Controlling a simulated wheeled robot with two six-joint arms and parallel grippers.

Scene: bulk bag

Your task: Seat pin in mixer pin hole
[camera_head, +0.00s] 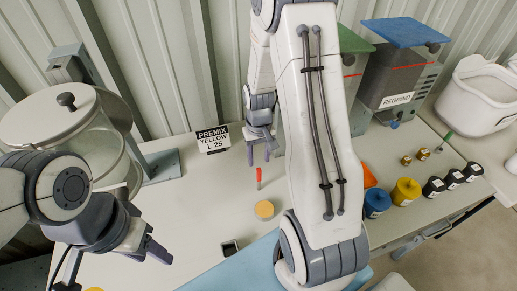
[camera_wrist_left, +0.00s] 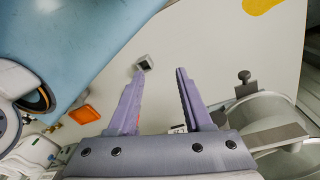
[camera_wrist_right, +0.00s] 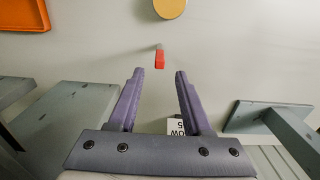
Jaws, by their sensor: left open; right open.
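A small red piece with a short grey end, which looks like the pin (camera_head: 259,174), stands or lies on the table; I cannot tell which. It also shows in the right wrist view (camera_wrist_right: 159,60), ahead of the fingertips and roughly between them. My right gripper (camera_head: 263,156) is open, empty and pointing down close to it, apart from it. A clear vessel with a pale lid (camera_head: 52,118) at the left looks like the mixer; its pin hole cannot be made out. My left gripper (camera_head: 157,250) is open and empty in front of the vessel, over the table.
A yellow-topped disc (camera_head: 264,210) and a small dark-topped block (camera_head: 230,248) sit in front of the pin. A "PREMIX YELLOW" sign (camera_head: 213,140) stands behind. Blue (camera_head: 376,203) and yellow (camera_head: 405,192) jars stand right. My right arm hides the table's middle.

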